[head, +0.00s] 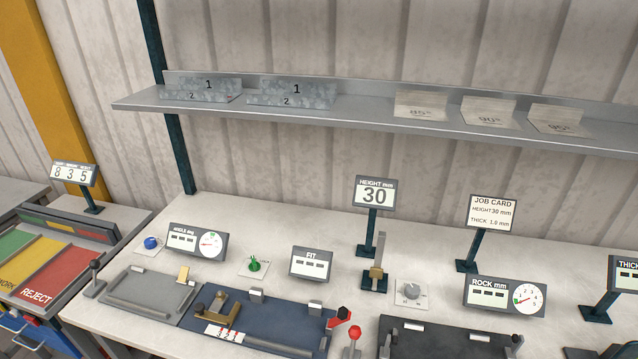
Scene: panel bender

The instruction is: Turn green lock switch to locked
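The green lock switch (254,264) stands on a small pale plate on the bench, left of centre in the head view. Its knob points upward, and small marks beside it are too small to read. I cannot tell which position it is set to. Neither of my grippers shows in the head view.
A blue knob (151,243) and an angle gauge (198,242) are left of the switch. A FIT display (312,264) is to its right. A blue fixture (270,322) and a grey fixture (150,297) lie in front. A metal shelf (350,115) hangs above.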

